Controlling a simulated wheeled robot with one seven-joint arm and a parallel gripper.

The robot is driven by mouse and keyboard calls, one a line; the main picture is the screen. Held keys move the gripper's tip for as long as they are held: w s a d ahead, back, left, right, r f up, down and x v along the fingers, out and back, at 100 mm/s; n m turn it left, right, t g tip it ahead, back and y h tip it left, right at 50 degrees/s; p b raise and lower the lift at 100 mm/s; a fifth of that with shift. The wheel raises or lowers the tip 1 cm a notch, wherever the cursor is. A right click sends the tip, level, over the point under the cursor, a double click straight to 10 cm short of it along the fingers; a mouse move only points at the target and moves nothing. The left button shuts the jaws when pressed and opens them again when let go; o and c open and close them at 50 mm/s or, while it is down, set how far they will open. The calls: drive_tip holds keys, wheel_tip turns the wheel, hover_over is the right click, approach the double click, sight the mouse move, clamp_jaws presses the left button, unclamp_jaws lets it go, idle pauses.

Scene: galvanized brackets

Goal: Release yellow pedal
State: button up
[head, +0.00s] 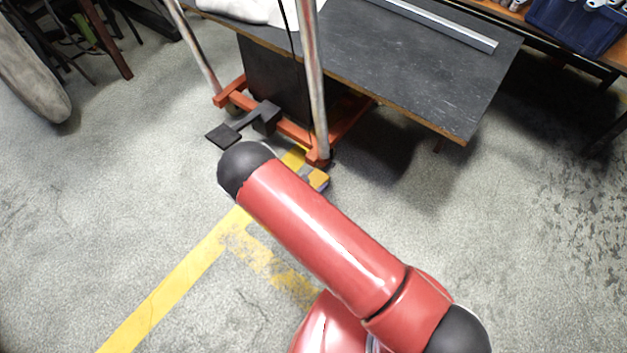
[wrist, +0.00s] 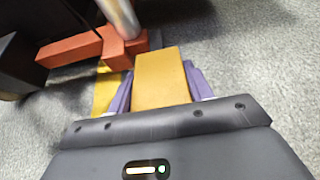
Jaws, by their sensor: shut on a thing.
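The yellow pedal (wrist: 160,75) is a flat yellow block, low at the foot of an orange-red wheeled frame (wrist: 75,50). In the wrist view my gripper (wrist: 160,90) has one purple finger along each side of the pedal and is shut on it. In the head view the pedal (head: 318,178) shows just past my red arm, beside the base of a chrome post. My arm hides most of the gripper there.
A black pedal (head: 223,136) sticks out from the frame to the left. A dark table top (head: 420,70) overhangs above, carrying a metal bar (head: 440,25). Chrome posts (head: 313,80) rise from the frame. Grey floor with yellow lines (head: 180,285) is clear in front.

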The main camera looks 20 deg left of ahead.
drive_tip(key=o, duration=1.4)
drive_tip(key=shift+r, duration=0.1)
drive_tip(key=v, duration=0.7)
drive_tip(key=shift+s+a+r, duration=0.1)
drive_tip(key=shift+s+r, duration=0.1)
drive_tip(key=shift+s, duration=0.1)
